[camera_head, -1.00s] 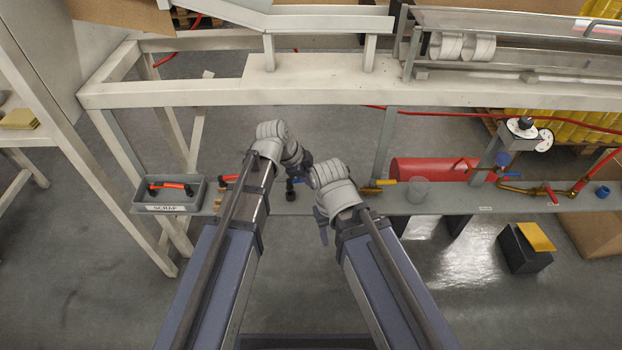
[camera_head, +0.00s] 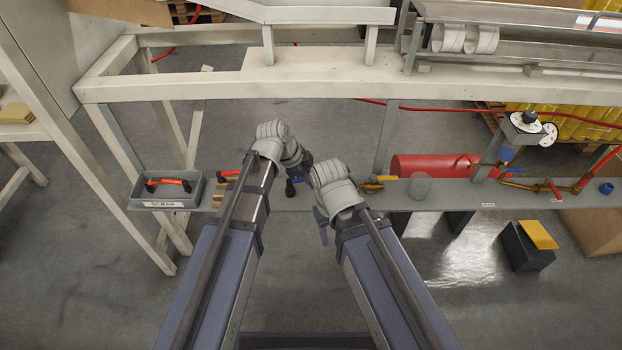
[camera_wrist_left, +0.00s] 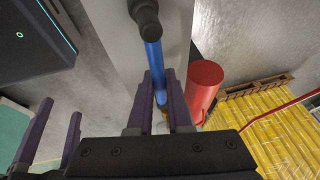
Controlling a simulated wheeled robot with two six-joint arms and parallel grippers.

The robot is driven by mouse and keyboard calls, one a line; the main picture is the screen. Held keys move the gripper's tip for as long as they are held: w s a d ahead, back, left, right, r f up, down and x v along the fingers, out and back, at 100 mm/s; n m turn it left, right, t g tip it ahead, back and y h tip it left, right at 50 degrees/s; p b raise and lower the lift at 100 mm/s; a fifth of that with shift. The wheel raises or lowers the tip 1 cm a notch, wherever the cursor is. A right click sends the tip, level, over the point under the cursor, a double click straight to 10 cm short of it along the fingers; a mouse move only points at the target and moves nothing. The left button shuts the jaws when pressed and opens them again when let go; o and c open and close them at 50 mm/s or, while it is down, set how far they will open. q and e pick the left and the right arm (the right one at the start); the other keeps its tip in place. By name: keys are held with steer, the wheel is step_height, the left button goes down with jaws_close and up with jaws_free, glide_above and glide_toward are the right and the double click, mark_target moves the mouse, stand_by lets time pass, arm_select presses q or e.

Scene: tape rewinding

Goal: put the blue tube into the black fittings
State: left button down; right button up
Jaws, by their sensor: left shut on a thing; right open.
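The blue tube (camera_wrist_left: 153,62) is held between the dark fingers of my left gripper (camera_wrist_left: 162,92). One end meets a black fitting (camera_wrist_left: 146,14) at the top of the left wrist view; how deep it sits cannot be told. The other end is partly hidden by the fingers. In the head view the black fitting (camera_head: 291,189) shows below my left wrist, and the left gripper is mostly hidden. My right gripper (camera_head: 321,226) is beside it to the right, partly hidden by its own wrist. Its empty, spread fingers show in the left wrist view (camera_wrist_left: 52,137).
A grey shelf (camera_head: 460,192) runs behind the grippers. A black box (camera_head: 522,250) stands on the floor at right. A white frame (camera_head: 330,88) crosses behind.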

arm_select(q)
steer(key=shift+f, duration=0.25)
steer(key=c, duration=0.8)
jaws_free()
steer(key=shift+o, duration=0.2)
steer(key=shift+r, duration=0.1)
steer(key=p+v, duration=0.6)
steer(key=v, duration=0.1)
steer(key=shift+r+p, duration=0.35)
steer(key=shift+p, duration=0.05)
steer(key=shift+a, duration=0.15)
steer(key=shift+s, duration=0.1)
